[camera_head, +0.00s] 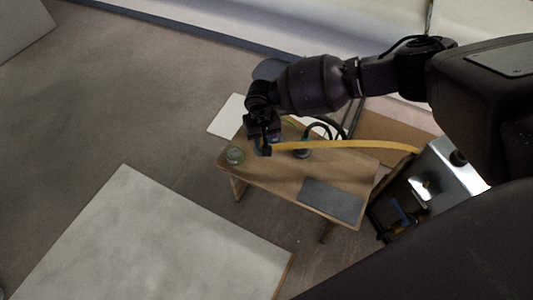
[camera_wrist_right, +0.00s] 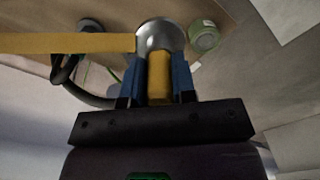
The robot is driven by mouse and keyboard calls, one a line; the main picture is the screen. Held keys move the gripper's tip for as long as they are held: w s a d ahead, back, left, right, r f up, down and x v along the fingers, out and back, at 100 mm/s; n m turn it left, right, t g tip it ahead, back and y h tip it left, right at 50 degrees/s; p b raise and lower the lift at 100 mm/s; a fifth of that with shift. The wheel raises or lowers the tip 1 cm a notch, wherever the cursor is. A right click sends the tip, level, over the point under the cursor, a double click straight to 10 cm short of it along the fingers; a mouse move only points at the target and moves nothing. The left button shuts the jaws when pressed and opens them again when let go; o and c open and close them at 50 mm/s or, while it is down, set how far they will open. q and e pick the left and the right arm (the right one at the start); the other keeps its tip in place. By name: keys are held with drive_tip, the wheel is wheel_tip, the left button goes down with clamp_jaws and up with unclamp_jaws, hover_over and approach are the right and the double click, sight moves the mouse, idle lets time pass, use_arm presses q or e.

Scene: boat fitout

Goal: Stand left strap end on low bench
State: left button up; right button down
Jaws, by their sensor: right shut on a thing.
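The yellow strap (camera_head: 345,144) runs from my right gripper (camera_head: 264,149) across above the low bench (camera_head: 255,180) to the metal box at the right. In the right wrist view my right gripper (camera_wrist_right: 158,85) has blue fingers shut on a yellow piece (camera_wrist_right: 159,72) at the strap end. A round silvery part (camera_wrist_right: 160,36) sits just beyond the fingertips, and the flat strap (camera_wrist_right: 65,43) leads off left from it. The gripper is over the far left part of the bench top. I cannot tell whether the strap end touches the bench. My left gripper is not in view.
A small green jar (camera_head: 235,155) stands at the bench's left end, close to the gripper. A dark grey pad (camera_head: 331,199) lies at the right front. Black hose (camera_head: 322,128) loops behind the strap. A metal box (camera_head: 452,168) is right of the bench; a pale slab (camera_head: 140,240) lies front left.

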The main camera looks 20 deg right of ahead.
wheel_tip(320, 180, down, 13)
drive_tip(key=b, duration=0.4)
drive_tip(key=shift+s+f, duration=0.15)
drive_tip(key=shift+f, duration=0.5)
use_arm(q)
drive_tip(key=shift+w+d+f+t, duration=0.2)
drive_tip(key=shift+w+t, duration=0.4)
use_arm(e)
drive_tip(key=shift+w, duration=0.2)
